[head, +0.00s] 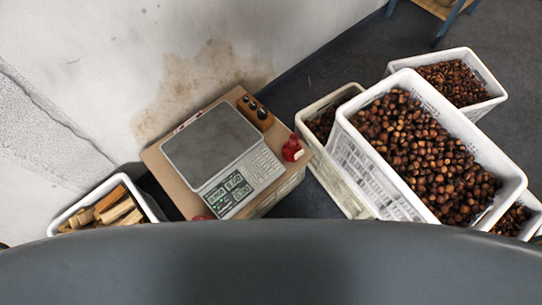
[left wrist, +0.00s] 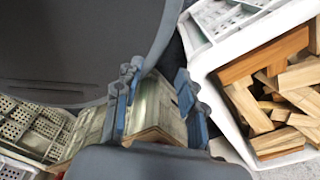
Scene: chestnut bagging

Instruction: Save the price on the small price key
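The scale (head: 217,150) has a dark grey weighing plate, a lit green display (head: 231,192) and a keypad (head: 259,169) of small pale keys. It sits on a brown board (head: 158,165) on top of a crate. The key labels are too small to read, so I cannot tell which one is the small price key. My left gripper (left wrist: 157,88) shows in the left wrist view with its two blue fingers apart and nothing seen between them. Behind the fingers are a pale crate and a brown board edge. Neither gripper shows in the head view.
A white crate (head: 151,206) of wood blocks stands left of the scale, and it also shows in the left wrist view (left wrist: 222,58). White crates of chestnuts (head: 345,152) stand on the right. A brown block with dark knobs (head: 255,111) and a red item (head: 291,149) lie beside the scale.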

